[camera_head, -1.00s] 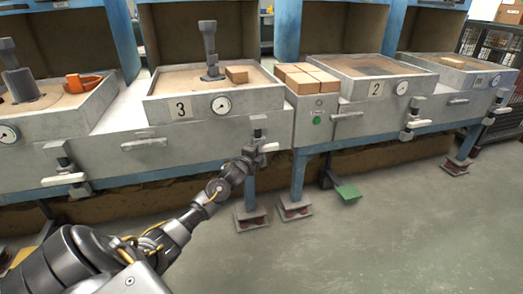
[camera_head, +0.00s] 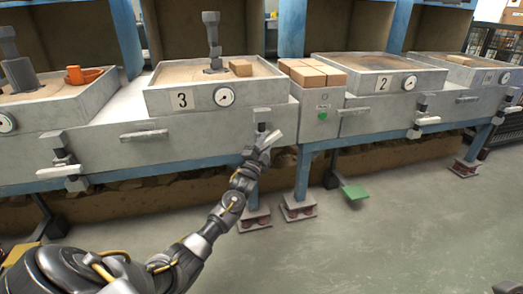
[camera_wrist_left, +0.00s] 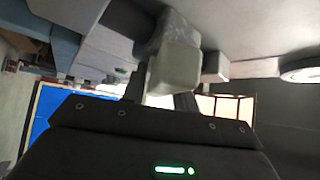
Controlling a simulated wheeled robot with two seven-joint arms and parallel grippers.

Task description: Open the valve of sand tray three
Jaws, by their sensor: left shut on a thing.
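Sand tray three (camera_head: 163,106) carries a "3" plate and a round gauge (camera_head: 225,96) on its front. Its valve (camera_head: 262,119) is on the lower right of the metal front below, with a pale lever handle (camera_head: 274,138) slanting up to the right. My left gripper (camera_head: 262,148) is shut on this handle and partly hides it. In the left wrist view the pale handle (camera_wrist_left: 176,62) sits at the gripper's fingers (camera_wrist_left: 170,100), close to the camera. My right gripper is not in view.
Tray two (camera_head: 350,80) stands to the right, its valve lever (camera_head: 428,121) about level. Another valve lever (camera_head: 58,171) is at the left. A control box with a green button (camera_head: 322,115) stands between the trays. A green pedal (camera_head: 355,192) is near the floor.

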